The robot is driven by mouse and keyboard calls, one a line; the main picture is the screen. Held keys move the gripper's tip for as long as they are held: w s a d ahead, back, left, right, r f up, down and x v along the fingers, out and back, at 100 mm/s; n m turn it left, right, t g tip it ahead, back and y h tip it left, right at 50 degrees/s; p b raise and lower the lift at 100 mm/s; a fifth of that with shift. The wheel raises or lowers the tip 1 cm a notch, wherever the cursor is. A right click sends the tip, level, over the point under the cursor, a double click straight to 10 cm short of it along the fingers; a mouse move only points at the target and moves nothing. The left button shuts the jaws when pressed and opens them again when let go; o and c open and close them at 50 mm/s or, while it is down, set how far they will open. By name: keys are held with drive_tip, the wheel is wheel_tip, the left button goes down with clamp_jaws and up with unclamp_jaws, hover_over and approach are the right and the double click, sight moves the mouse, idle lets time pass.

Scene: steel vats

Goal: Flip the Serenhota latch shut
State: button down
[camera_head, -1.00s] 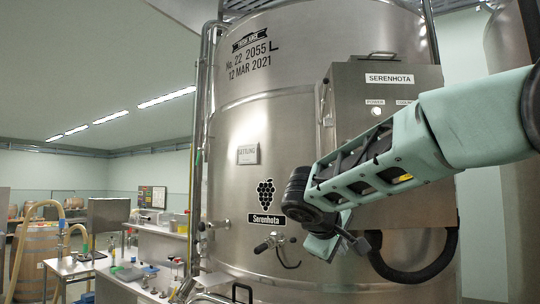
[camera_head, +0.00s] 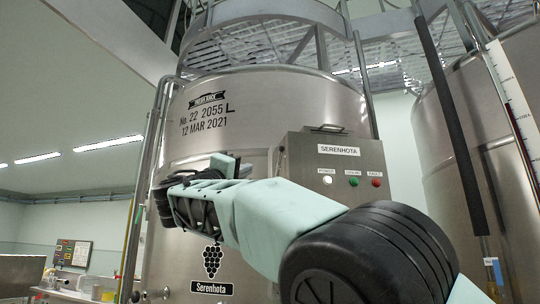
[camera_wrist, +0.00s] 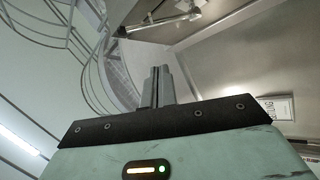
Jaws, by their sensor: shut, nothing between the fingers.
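The Serenhota box (camera_head: 345,190) is a steel cabinet with a name label and several round indicators, mounted on the front of the large steel vat (camera_head: 250,100). A small handle (camera_head: 325,128) sits on its top. I cannot make out a latch clearly in the head view; my arm covers the box's lower left. My gripper (camera_head: 243,170) is raised just left of the box, in front of the vat. In the wrist view, my gripper (camera_wrist: 158,85) has its fingers together and empty, pointing up. A metal bar-like fitting (camera_wrist: 165,20) shows beyond them; I cannot tell if it is the latch.
A steel railing and platform (camera_head: 290,45) stand above the vat. A second vat (camera_head: 460,140) and a dark padded pole (camera_head: 450,120) are at the right. A vertical pipe (camera_head: 150,190) runs along the vat's left side. A bench lies far lower left.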

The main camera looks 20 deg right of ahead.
sight(279, 167)
drive_tip(key=shift+s+a+r+m+h, duration=0.25)
drive_tip(key=shift+s+a+r, duration=0.15)
drive_tip(key=shift+r, duration=0.15)
drive_tip(key=shift+s+a+r+m+h, duration=0.15)
drive_tip(key=shift+s+a+r+h, duration=0.15)
drive_tip(key=shift+r, duration=0.2)
drive_tip(key=shift+d, duration=0.1)
drive_tip(key=p+x, duration=0.8)
drive_tip(key=x, duration=0.3)
drive_tip(key=shift+s+d+f+b, duration=0.2)
drive_tip(key=shift+s+d+f, duration=0.1)
drive_tip(key=shift+s+f, duration=0.45)
drive_tip(key=shift+s+d+f+b, duration=0.15)
drive_tip(key=shift+s+d+f, duration=0.2)
drive_tip(key=shift+s+f, duration=0.4)
drive_tip(key=shift+r, duration=0.1)
drive_tip(key=shift+s, duration=0.1)
